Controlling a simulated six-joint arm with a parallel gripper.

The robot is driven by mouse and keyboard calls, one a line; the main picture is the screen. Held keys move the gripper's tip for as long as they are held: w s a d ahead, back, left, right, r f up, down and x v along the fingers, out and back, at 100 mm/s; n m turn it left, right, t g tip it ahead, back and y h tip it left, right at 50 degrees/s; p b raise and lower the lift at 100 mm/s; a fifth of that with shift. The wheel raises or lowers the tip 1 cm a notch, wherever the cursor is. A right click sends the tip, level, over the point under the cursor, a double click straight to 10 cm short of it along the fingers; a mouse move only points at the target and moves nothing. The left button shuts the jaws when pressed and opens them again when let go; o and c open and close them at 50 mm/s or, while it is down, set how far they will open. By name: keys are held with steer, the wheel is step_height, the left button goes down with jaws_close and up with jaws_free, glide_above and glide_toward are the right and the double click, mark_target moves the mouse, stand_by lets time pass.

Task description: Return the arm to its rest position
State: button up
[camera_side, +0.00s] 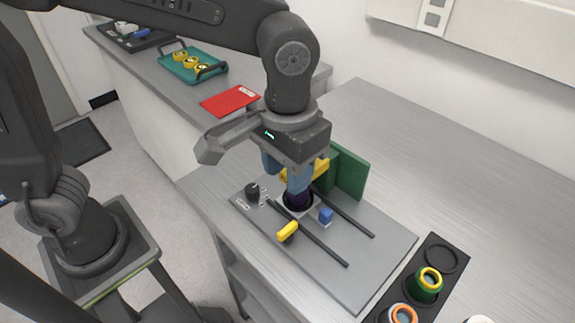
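My gripper (287,180) points down over the grey instrument plate (345,272) on the bench. Its blue fingers reach close to a dark purple round part (298,199) in the plate's seat. The view does not show whether the fingers touch this part or how far apart they are. My arm bends over from the upper left, stretched out above the bench. A yellow part (320,168) shows behind the fingers, partly hidden by them.
The plate carries a black knob (252,191), two dark rails, a yellow block (287,232) and a blue block (326,215). A green upright panel (345,172) stands behind. A black holder (439,258) with ringed parts is lower right. A red sheet (230,101) and teal tray (191,65) lie farther back.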

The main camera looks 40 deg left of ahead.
steer(key=shift+a, duration=0.1)
steer(key=s+a+r+t, duration=0.1)
steer(key=s+a+t, duration=0.1)
steer(key=a, duration=0.7)
steer(key=s+a+r+t, duration=0.1)
steer(key=s+a+t, duration=0.2)
steer(key=a, duration=0.7)
steer(key=shift+s+r+t, duration=0.2)
steer(key=shift+s+t, duration=0.1)
steer(key=shift+s, duration=0.85)
